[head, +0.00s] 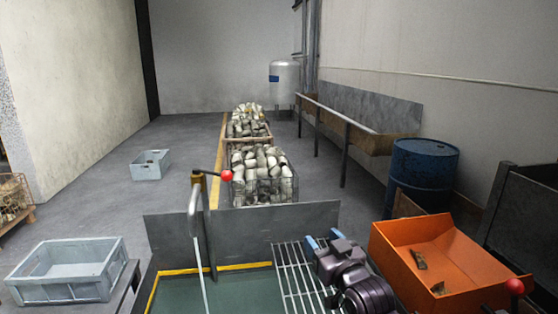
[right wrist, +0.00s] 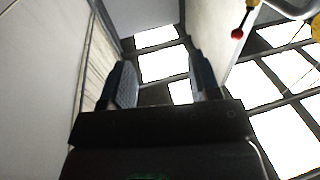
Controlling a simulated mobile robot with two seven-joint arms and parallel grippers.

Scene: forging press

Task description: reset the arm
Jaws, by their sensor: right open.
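My right gripper (head: 324,239) is at the lower middle of the head view, over the metal roller or bar rack (head: 290,270). Its two blue-tipped fingers are apart with nothing between them. In the right wrist view the open fingers (right wrist: 163,80) point up toward the bright ceiling panels, and the space between them is empty. My right arm's dark wrist shows behind the fingers in the head view. My left gripper is not in view.
An orange bin (head: 440,237) with a few dark pieces stands right of my right arm. A red-knobbed lever (head: 227,175) rises at a grey panel (head: 240,222). A grey crate (head: 68,268) is at left. Filled wire baskets (head: 263,192), a blue drum (head: 424,172) stand behind.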

